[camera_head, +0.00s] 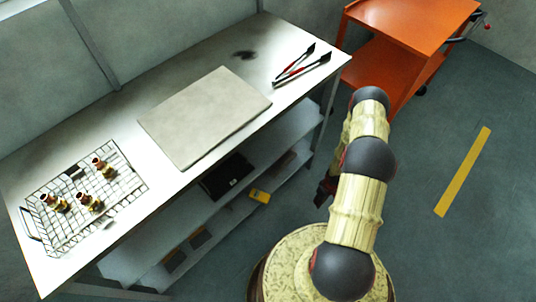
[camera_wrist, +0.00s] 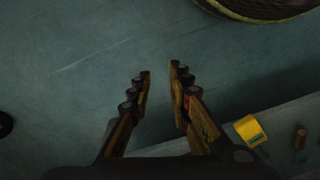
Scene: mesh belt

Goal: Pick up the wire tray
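The wire tray (camera_head: 126,184) is a shallow mesh tray of thin metal wire. It lies on the left end of the workbench (camera_head: 150,205) in the head view, with a dark handle at its left end. Several small brass-and-copper fittings (camera_head: 84,200) stand or lie in it. My gripper (camera_head: 325,190) hangs off the bench's right side, over the floor and far from the tray; my arm partly hides it. In the wrist view my gripper (camera_wrist: 160,70) has its two fingers apart with only floor between them. The tray is not in the wrist view.
A flat grey board (camera_head: 205,115) lies mid-bench, with red-and-black tongs (camera_head: 300,68) beyond it. A lower shelf (camera_head: 215,215) holds a black case and a yellow item (camera_head: 259,196). An orange cart (camera_head: 400,40) stands at the back right. Floor on the right is clear.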

